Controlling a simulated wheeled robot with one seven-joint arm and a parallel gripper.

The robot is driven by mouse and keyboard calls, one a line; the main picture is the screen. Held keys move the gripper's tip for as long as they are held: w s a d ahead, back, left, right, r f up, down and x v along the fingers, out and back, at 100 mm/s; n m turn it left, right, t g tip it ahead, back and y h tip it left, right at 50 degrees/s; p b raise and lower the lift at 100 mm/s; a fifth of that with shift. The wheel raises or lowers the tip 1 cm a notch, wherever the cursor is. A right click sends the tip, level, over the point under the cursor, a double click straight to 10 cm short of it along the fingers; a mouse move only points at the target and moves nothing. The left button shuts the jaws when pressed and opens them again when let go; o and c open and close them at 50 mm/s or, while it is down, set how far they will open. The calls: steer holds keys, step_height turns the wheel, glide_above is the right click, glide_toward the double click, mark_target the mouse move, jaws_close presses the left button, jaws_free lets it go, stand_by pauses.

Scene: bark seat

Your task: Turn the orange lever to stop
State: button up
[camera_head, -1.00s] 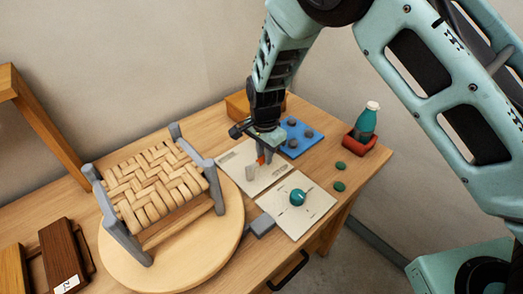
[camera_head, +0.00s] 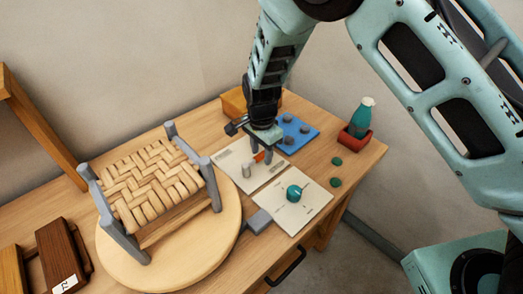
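The orange lever (camera_head: 259,157) shows as a small orange piece on the far pale panel (camera_head: 233,162). My gripper (camera_head: 262,150) is over this panel, pointing down, with its fingers at the lever. The lever is partly hidden by the fingers. I cannot tell whether the fingers touch it or how far apart they are. A small grey-white upright piece (camera_head: 246,171) stands on the panel just left of the lever. The panel's printed marks are too small to read.
A nearer pale panel (camera_head: 312,203) carries a teal knob (camera_head: 294,193). A blue plate (camera_head: 304,135) with grey knobs lies behind. A woven seat (camera_head: 150,184) on a round board (camera_head: 228,235) fills the left.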

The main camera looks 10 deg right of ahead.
mark_target(262, 154)
step_height(262, 154, up, 17)
steer(key=b, duration=0.2)
steer(key=shift+r+b, duration=0.2)
steer(key=shift+b, duration=0.2)
steer(key=s+d+n, duration=0.3)
steer(key=s+n, duration=0.6)
steer(key=s, duration=0.5)
steer(key=s+d+n, duration=0.3)
steer(key=s+n, duration=0.7)
steer(key=s, duration=0.5)
steer(key=shift+s+r+y, duration=0.2)
steer(key=shift+s+y, duration=0.05)
steer(key=shift+y, duration=0.05)
